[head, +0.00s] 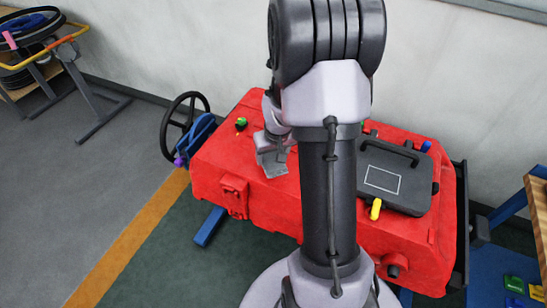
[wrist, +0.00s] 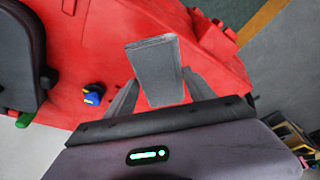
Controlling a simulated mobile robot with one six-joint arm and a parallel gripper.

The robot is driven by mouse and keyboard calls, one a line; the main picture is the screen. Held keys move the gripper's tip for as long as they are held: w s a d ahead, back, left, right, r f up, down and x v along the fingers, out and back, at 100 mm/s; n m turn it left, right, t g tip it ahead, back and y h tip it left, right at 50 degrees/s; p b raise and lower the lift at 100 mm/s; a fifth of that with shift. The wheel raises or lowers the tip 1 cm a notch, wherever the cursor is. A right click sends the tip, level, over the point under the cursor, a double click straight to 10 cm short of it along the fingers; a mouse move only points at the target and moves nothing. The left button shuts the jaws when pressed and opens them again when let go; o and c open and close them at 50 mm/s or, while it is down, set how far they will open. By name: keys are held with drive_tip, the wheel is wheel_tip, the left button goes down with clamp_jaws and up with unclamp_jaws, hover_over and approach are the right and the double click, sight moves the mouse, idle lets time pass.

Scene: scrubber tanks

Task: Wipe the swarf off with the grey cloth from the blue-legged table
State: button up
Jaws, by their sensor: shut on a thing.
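My gripper (head: 275,140) is over the left part of the red tank (head: 215,165) in the head view. It is shut on a flat grey piece, which looks like the grey cloth (head: 272,166). In the wrist view the grey cloth (wrist: 155,68) stands out between the two fingers of my gripper (wrist: 158,92), with the red tank (wrist: 100,40) behind it. I cannot tell whether it touches the tank. A table with a wooden top (head: 538,205) and blue legs (head: 510,210) is cut off at the right edge. I cannot make out any swarf.
A black lid (head: 395,178) with a white outline lies on the tank's right part, near a yellow handle (head: 376,208). A black handwheel (head: 185,125) is at the tank's left end. A grey-legged rack (head: 75,80) stands far left. The grey floor (head: 60,200) between is clear.

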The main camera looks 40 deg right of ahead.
drive_tip(key=shift+r+p, duration=1.2)
drive_tip(key=shift+r, duration=0.65)
drive_tip(key=shift+f, duration=0.1)
